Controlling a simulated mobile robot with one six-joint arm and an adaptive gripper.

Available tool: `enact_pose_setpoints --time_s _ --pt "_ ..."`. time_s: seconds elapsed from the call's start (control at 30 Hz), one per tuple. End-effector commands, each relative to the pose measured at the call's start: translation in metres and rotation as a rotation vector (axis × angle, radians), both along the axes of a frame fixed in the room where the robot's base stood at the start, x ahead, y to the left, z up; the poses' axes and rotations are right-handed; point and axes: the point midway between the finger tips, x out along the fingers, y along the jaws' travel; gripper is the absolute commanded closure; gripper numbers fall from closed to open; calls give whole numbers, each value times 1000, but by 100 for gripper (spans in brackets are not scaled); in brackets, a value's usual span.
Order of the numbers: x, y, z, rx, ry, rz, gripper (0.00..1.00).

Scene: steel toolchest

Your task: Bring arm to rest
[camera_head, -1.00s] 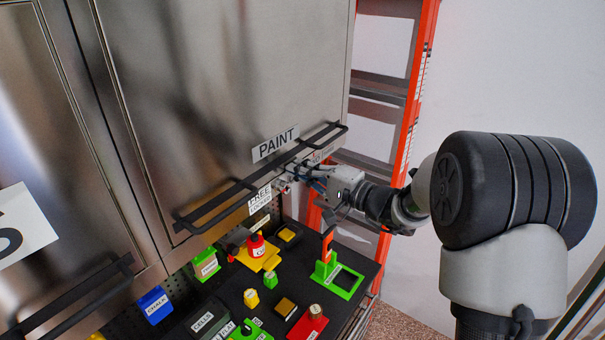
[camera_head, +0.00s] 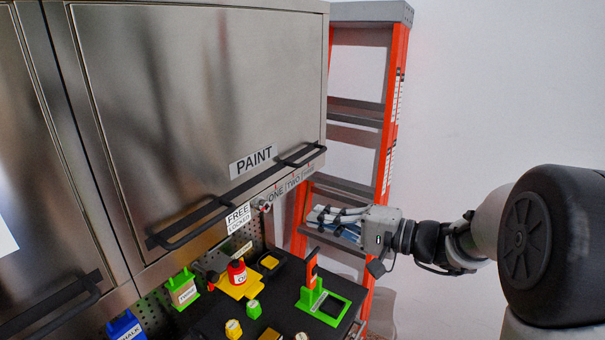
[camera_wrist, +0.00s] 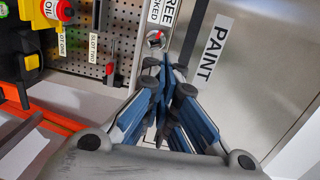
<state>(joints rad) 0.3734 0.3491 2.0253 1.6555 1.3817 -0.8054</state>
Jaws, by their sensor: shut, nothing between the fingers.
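My arm reaches in from the right in the head view. My gripper (camera_head: 318,216) points left toward the steel cabinet, in front of the orange ladder. Its fingers are shut and empty. A small round lock (camera_head: 264,206) sits on the cabinet's lower edge, to the left of the fingertips, with a visible gap between. In the wrist view the blue-padded fingers of my gripper (camera_wrist: 164,75) come together, and the lock (camera_wrist: 156,38) with a red mark shows beyond their tips.
The PAINT cabinet door (camera_head: 200,110) is closed, with a black bar handle (camera_head: 225,204) along its bottom. Below is a black worktop with a red oil can (camera_head: 237,272), a green stand (camera_head: 322,303) and several small blocks. The orange ladder (camera_head: 388,130) stands behind my gripper. White wall fills the right.

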Motion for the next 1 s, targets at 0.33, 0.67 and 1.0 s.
enact_pose_setpoints --time_s 0.33,0.67,1.0 --pt "-198 61 -115 -654 211 330 100" --pt "-295 -26 -206 -1322 159 236 100" --pt "-304 -59 -214 -1495 96 151 100"
